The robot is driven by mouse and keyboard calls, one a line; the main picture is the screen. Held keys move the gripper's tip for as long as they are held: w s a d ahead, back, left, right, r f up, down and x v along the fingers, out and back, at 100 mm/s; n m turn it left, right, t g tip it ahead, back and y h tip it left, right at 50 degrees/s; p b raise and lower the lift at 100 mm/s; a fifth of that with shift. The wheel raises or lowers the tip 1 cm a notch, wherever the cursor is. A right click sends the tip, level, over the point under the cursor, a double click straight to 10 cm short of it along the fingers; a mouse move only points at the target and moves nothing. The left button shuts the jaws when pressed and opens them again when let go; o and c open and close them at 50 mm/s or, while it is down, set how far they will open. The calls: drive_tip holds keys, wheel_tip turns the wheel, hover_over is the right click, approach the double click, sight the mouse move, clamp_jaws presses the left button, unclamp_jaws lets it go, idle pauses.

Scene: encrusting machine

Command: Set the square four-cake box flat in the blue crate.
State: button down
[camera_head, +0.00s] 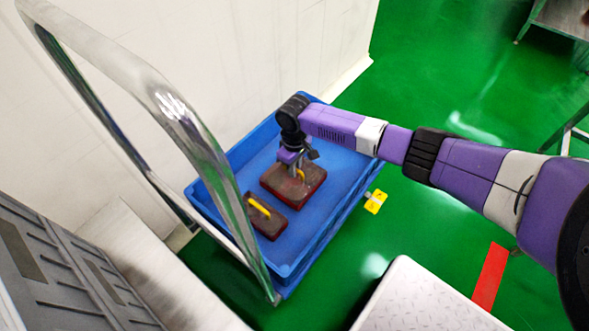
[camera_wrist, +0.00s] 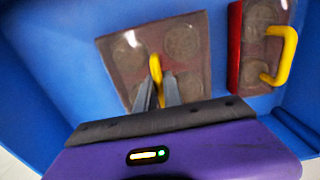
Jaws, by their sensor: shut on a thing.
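The square four-cake box (camera_head: 283,181) is dark red with a clear brownish top and a yellow handle. It is inside the blue crate (camera_head: 339,223) and looks level, but I cannot tell whether its base touches the floor. In the wrist view the square box (camera_wrist: 125,68) shows round cakes under its lid. My gripper (camera_head: 298,171) is above the box, with its fingers pointing down. In the wrist view my gripper (camera_wrist: 160,92) is shut on the yellow handle (camera_wrist: 155,68) of the box, and the fingers partly hide the lid.
A narrower box (camera_head: 267,220) with a yellow handle lies in the crate beside the square one. A shiny metal push handle (camera_head: 190,125) rises over the crate's left side. A white wall stands behind. Bare crate floor shows right of the boxes.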

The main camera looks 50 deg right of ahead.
drive_tip(key=shift+f, duration=0.1)
drive_tip(key=c, duration=1.9)
unclamp_jaws()
drive_tip(key=o, duration=0.4)
wheel_tip(320, 180, up, 12)
drive_tip(key=p, duration=0.6)
drive_tip(key=shift+p, duration=0.3)
